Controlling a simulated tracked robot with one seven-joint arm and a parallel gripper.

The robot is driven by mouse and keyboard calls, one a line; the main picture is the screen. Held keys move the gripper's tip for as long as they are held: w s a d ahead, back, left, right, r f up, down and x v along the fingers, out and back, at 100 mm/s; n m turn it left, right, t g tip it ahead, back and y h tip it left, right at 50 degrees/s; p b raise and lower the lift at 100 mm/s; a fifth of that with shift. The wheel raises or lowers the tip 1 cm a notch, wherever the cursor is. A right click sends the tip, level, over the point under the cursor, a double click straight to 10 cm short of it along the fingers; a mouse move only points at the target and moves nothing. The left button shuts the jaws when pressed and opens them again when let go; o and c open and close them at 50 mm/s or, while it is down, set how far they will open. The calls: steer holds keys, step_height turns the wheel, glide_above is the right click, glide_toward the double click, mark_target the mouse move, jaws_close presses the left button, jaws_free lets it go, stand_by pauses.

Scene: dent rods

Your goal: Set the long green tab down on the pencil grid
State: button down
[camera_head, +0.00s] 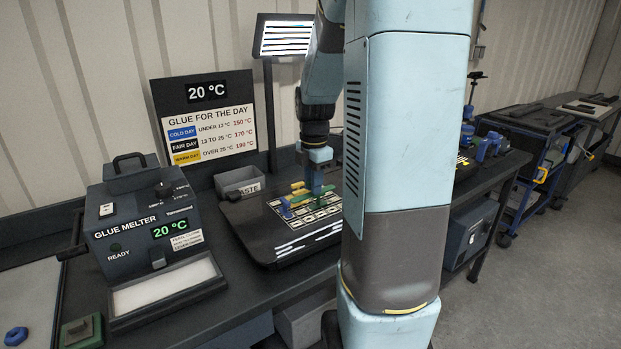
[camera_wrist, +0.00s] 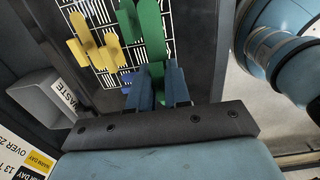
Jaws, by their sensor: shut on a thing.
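My gripper (camera_head: 316,186) points down over the black panel with the white-lined pencil grid (camera_head: 330,208). In the wrist view its blue fingers (camera_wrist: 158,88) are closed on a green tab (camera_wrist: 150,38), which sticks out ahead of them over the grid (camera_wrist: 105,76). Yellow tabs (camera_wrist: 78,48) are further left. I cannot tell whether the held tab touches the grid.
A grey waste bin (camera_head: 240,181) stands behind the panel, left of my gripper. The glue melter (camera_head: 150,235) is on the bench at left, reading 20 °C. A sign (camera_head: 205,115) and a lamp (camera_head: 284,36) stand behind. My arm hides part of the bench's right side.

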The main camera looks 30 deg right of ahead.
mark_target(315, 217)
steer(key=shift+s+d+f, duration=0.1)
steer(key=shift+d+f, duration=0.05)
steer(key=shift+f, duration=3.05)
steer(key=shift+f, duration=0.4)
steer(key=c, duration=1)
jaws_free()
step_height(315, 217, up, 14)
steer(key=shift+f, duration=0.15)
steer(key=s+a+r+m+t, duration=0.2)
steer(key=s+a+r+m, duration=0.1)
steer(key=s+a+m, duration=0.5)
steer(key=s+a+r+m+t, duration=0.3)
steer(key=s+a+r+m, duration=0.1)
steer(key=s+a+m, duration=0.4)
steer(key=s+m, duration=0.1)
steer(key=m, duration=0.1)
steer(key=shift+s+m, duration=0.15)
steer(key=shift+m, duration=0.15)
